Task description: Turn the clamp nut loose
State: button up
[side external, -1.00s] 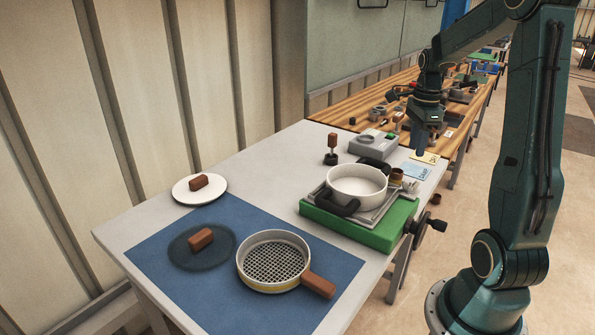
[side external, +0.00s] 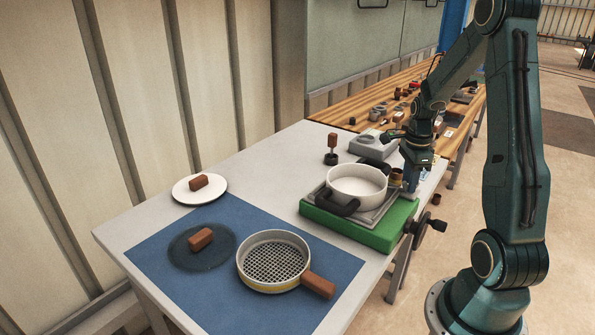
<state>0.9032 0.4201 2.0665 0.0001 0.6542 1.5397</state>
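A green base (side external: 375,238) holds a grey plate (side external: 384,212) with a white round pan (side external: 356,182) on it. A small brown, nut-like piece (side external: 396,176) stands at the pan's right; I cannot tell for sure that it is the clamp nut. A dark knob (side external: 437,225) sticks out on the base's right side. My gripper (side external: 409,190) points down just right of the brown piece, low over the plate's right end. Its fingers are small and partly blend with the parts there, so I cannot tell whether they are open or touch anything.
A sieve (side external: 273,262) with a brown handle and a dark round lid (side external: 183,250) lie on the blue mat (side external: 225,300). A white lid (side external: 181,191) lies behind them. A grey box (side external: 369,146) and an upright brown-handled tool (side external: 332,145) stand at the back.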

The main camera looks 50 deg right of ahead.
grip_shut()
jog(key=shift+n, duration=0.5)
jog(key=n, duration=0.2)
jog(key=shift+n, duration=0.4)
jog(key=n, duration=0.4)
jog(key=shift+s+n, duration=0.15)
jog(key=shift+n, duration=0.15)
jog(key=n, duration=0.6)
jog(key=shift+s, duration=0.15)
jog(key=n, duration=0.5)
jog(key=shift+s, duration=0.1)
jog(key=shift+n, duration=0.4)
